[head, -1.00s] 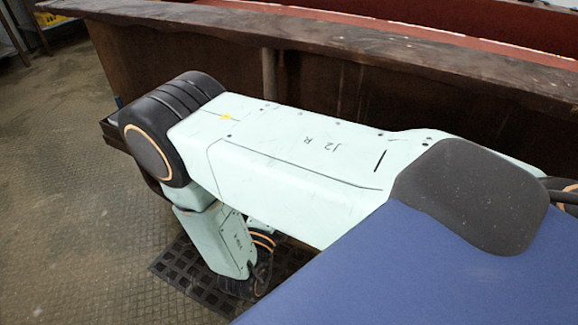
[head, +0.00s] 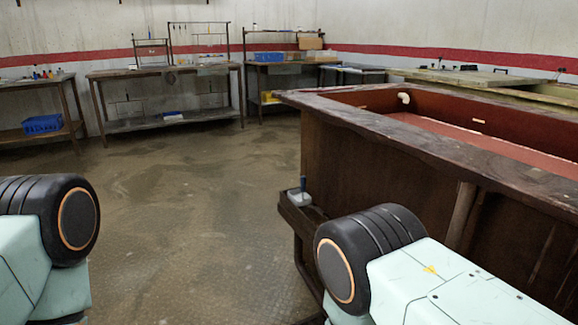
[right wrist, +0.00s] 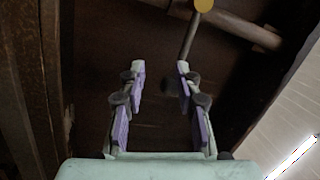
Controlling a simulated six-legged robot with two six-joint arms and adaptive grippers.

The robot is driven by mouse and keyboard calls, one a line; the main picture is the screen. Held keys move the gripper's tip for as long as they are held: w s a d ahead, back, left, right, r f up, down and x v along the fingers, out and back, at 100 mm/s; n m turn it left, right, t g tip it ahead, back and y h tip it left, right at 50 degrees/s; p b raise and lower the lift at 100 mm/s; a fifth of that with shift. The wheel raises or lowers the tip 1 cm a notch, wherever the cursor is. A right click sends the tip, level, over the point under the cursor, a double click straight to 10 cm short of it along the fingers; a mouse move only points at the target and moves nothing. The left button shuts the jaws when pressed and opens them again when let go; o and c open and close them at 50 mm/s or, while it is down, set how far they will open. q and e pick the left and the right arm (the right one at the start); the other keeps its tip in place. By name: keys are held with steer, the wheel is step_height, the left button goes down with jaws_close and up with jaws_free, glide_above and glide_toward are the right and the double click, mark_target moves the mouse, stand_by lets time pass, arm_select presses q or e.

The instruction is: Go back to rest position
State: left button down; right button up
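My right gripper (right wrist: 160,78) shows in the right wrist view. Its two purple-padded fingers stand apart with nothing visible between the pads, so it is open and empty. It faces a dark brown surface, and a thin rod with a yellow round end (right wrist: 203,5) lies beyond the right fingertip; I cannot tell whether they touch. In the head view my right arm comes in at the lower right beside the brown tank, and my left arm is at the lower left edge. Neither gripper is in the head view, and the left one is out of view altogether.
The large brown tank (head: 385,160) with a red inside fills the right. A small grey item with a blue handle (head: 300,195) sits on a dark ledge (head: 298,215) on its side. Workbenches (head: 165,70) line the back wall. The middle floor (head: 200,220) is clear.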

steer(key=s+a+f+n+g+y+p, duration=0.1)
steer(key=s+a+f+n+g+y, duration=0.1)
steer(key=s+f+n+y, duration=0.5)
steer(key=s+a+f+n+g+y+p, duration=0.15)
steer(key=f+n+y, duration=0.3)
steer(key=n, duration=0.75)
steer(key=s+a+r+n+g+y+p, duration=0.2)
steer(key=s+r+n+g+p, duration=0.1)
steer(key=s, duration=0.5)
steer(key=s+a+r+n+g+y+p, duration=0.2)
steer(key=s+r+n+g+p, duration=0.1)
steer(key=s, duration=0.5)
steer(key=shift+a+r+n+g+p, duration=0.35)
steer(key=shift+r+n+g+p, duration=0.1)
steer(key=shift+r, duration=0.1)
steer(key=shift+y, duration=0.25)
